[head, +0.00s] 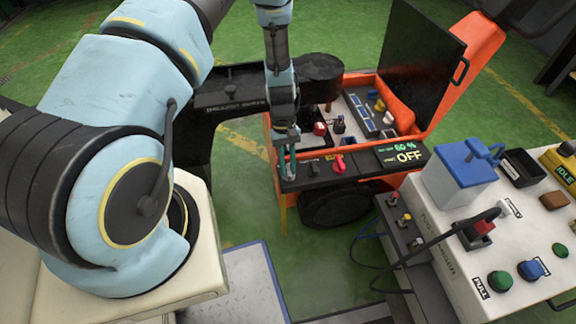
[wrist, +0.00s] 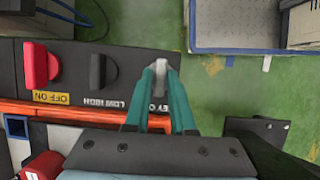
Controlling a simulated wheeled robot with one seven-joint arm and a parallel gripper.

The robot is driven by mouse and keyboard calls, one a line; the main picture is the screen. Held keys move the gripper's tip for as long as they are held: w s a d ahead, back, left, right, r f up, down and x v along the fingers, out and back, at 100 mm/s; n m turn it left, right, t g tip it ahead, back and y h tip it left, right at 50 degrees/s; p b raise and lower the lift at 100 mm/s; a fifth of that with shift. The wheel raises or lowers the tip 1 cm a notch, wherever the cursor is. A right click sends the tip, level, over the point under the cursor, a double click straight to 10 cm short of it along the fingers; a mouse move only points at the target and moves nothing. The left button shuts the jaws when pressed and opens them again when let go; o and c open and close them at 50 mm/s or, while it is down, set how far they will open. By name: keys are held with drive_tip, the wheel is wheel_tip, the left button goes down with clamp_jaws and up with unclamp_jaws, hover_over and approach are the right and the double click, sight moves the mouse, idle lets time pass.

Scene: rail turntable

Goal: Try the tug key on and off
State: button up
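The orange tug (head: 392,112) stands open, with a black control panel (head: 318,172) along its near edge. My gripper (head: 286,140) points down at the panel's left end in the head view. In the wrist view, its two teal fingertips (wrist: 162,68) straddle a small pale metal piece at the panel's end, probably the tug key. The fingers partly cover the label starting "KEY O". Whether they press on the piece is unclear. The tug display (head: 402,154) reads 60 % and OFF.
A red OFF/ON switch (wrist: 38,66) and a black LOW/HIGH knob (wrist: 102,72) stand beside the fingers. The raised black lid (head: 420,62) stands behind. A white console (head: 500,225) with buttons and cables is at the right.

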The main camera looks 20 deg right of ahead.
drive_tip(key=o, duration=0.3)
drive_tip(key=shift+o, duration=0.2)
drive_tip(key=v, duration=1)
drive_tip(key=shift+w+r, duration=0.2)
drive_tip(key=shift+r, duration=0.15)
